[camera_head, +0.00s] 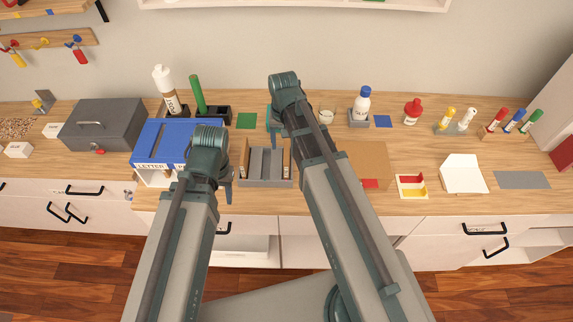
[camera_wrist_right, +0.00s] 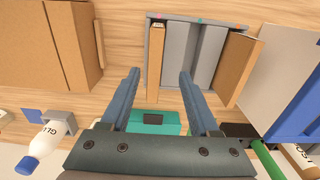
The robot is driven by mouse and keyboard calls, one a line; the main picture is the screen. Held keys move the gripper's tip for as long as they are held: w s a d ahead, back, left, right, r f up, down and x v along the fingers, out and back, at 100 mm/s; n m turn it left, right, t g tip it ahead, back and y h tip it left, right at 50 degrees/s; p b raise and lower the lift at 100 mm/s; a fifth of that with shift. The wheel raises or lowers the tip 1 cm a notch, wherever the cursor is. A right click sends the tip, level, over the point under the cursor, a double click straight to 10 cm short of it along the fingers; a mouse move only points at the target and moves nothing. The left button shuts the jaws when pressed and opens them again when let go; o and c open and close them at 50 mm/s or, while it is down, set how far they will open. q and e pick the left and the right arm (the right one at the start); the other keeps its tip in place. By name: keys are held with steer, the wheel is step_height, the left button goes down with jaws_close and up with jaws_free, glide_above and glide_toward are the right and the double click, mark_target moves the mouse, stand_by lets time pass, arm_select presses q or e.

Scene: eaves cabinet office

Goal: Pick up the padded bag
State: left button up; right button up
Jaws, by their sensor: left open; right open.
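A grey slotted sorter (camera_head: 265,182) stands on the counter near its front edge. It holds upright brown packets; in the right wrist view a narrow one (camera_wrist_right: 155,62) leans at the left and a wider one (camera_wrist_right: 240,70) at the right. One may be the padded bag; I cannot tell which. My right gripper (camera_wrist_right: 158,72) is open and empty, its fingers pointing toward the sorter, with the narrow packet between and beyond the fingertips. In the head view the right gripper (camera_head: 285,105) hides part of the counter. My left gripper (camera_head: 227,190) is open, left of the sorter.
A blue-topped letter box (camera_head: 165,140) stands left of the sorter. A brown carton (camera_head: 365,160) lies to the right, partly behind my right arm. A glue bottle (camera_head: 362,103) and a teal object (camera_wrist_right: 150,122) are near the back. Bare wood lies along the front.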

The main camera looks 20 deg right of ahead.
mark_target(287, 150)
steer(key=f+b, duration=0.3)
steer(key=d+f+b, duration=0.1)
steer(key=f+b, duration=0.1)
steer(key=shift+w+f, duration=0.15)
steer(key=shift+w, duration=0.1)
jaws_close()
stand_by(0.4)
